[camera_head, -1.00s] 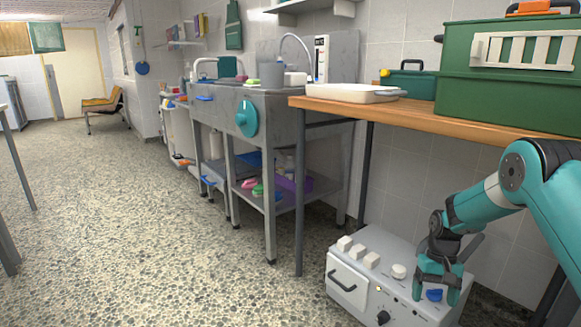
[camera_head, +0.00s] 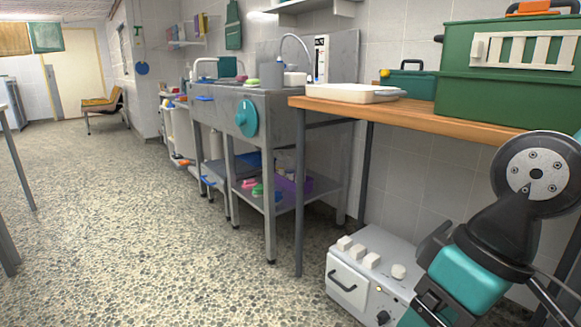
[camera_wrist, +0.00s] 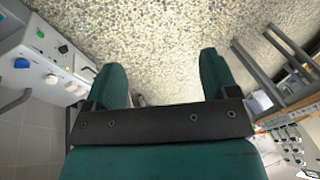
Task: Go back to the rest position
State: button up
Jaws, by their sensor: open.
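My gripper shows in the wrist view (camera_wrist: 161,72) with its two green fingers spread wide apart and only speckled floor between them. It is open and empty. In the head view my arm is folded at the lower right, in front of the wooden table's (camera_head: 420,114) lower space. There the bottom edge of the picture cuts off the gripper's end, and its fingers cannot be made out.
A white machine with knobs (camera_head: 350,281) stands on the floor beside my arm, partly covered by it; it also shows in the wrist view (camera_wrist: 30,78). A green crate (camera_head: 500,92) and a white tray (camera_head: 345,93) sit on the table. The floor (camera_head: 150,240) to the left is clear.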

notch_tip(320, 180, up, 38)
jog(key=s+p, duration=0.2)
jog(key=p, duration=3.5)
jog(key=shift+s+f+p, duration=0.15)
jog(key=shift+s+p, duration=0.15)
jog(key=shift+s, duration=0.1)
